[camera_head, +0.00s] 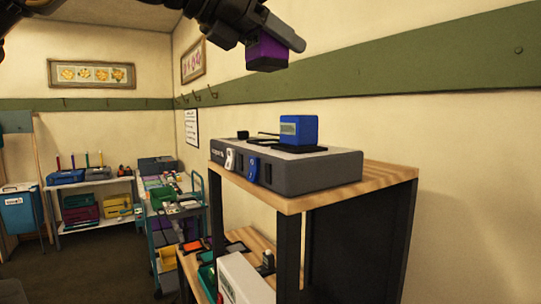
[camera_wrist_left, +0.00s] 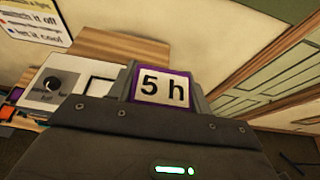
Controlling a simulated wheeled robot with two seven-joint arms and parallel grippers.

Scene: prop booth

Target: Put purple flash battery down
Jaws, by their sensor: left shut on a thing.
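The purple flash battery (camera_head: 267,54) is held in the air by my left gripper (camera_head: 275,38), above and apart from the wooden-topped stand. In the left wrist view its label reads "5 h" on a purple-framed face (camera_wrist_left: 163,88) between the fingers. A grey charger-like unit (camera_head: 310,168) lies on the stand top (camera_head: 388,175). A blue battery (camera_head: 299,129) stands upright on a black pad on that unit. The left part of the unit's top holds a small black knob (camera_head: 243,135). My right gripper is not in view.
A lower wooden shelf (camera_head: 252,240) holds a white box (camera_head: 243,278) and small items. A teal cart (camera_head: 176,225) and a shelf with blue cases (camera_head: 66,177) stand farther left. The green wall rail with hooks (camera_head: 400,73) runs behind.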

